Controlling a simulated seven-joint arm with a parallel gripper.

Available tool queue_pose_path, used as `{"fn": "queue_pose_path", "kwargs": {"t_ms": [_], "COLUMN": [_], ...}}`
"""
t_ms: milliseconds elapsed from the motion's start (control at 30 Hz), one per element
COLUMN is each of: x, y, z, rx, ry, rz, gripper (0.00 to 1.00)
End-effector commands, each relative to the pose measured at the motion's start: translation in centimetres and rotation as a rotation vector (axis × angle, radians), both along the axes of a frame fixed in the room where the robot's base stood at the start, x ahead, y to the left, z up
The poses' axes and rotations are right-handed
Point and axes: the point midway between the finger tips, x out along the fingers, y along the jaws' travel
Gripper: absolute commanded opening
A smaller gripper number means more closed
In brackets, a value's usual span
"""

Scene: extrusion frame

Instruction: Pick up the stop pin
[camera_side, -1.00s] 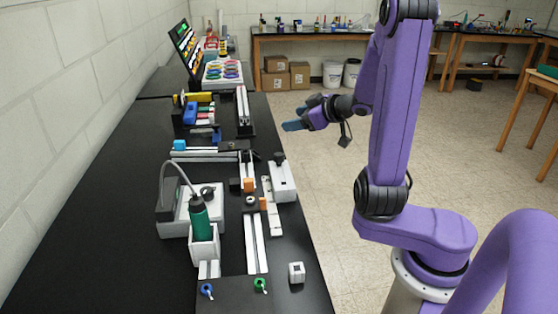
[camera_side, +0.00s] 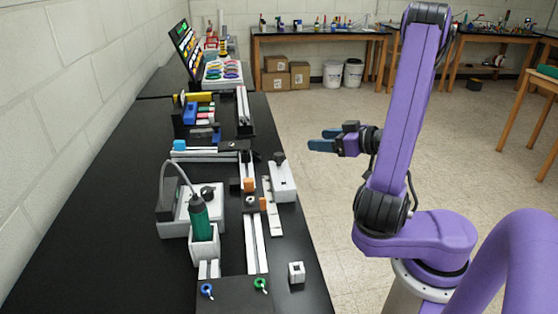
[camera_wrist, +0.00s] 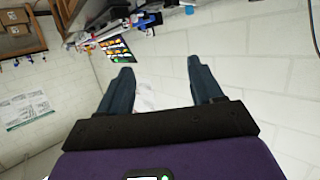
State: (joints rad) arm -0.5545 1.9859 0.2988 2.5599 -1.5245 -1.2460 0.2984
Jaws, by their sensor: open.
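The wrist view shows the open fingers (camera_wrist: 160,70) against the white wall, with bench items far off at the top. I cannot tell which small part is the stop pin. A blue-topped small part (camera_side: 207,290) and a green-topped small part (camera_side: 261,285) sit at the bench's near end, well away from my gripper.
The black bench (camera_side: 110,210) carries aluminium rails (camera_side: 256,240), a green-handled tool (camera_side: 200,217) in a white holder, a grey-white box unit (camera_side: 172,220) with a cable, and a small white block (camera_side: 296,272). The bench's left side is clear.

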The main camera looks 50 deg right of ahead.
Motion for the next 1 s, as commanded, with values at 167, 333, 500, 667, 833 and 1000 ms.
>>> {"fn": "queue_pose_path", "kwargs": {"t_ms": [167, 333, 500, 667, 833, 1000], "x": [0.0, 0.0, 0.5, 1.9, 3.4, 4.7], "y": [0.0, 0.0, 0.0, 0.0, 0.0, 0.0], "z": [-3.0, -4.7, -5.2, -5.6, -6.0, -6.5], "rx": [0.008, 0.002, -0.001, -0.001, -0.001, -0.001], "ry": [0.002, 0.001, 0.000, 0.001, 0.001, 0.002], "rz": [-0.001, -0.002, 0.000, 0.003, 0.001, 0.001], "gripper": [0.66, 0.66, 0.66, 0.66, 0.66, 0.66]}}
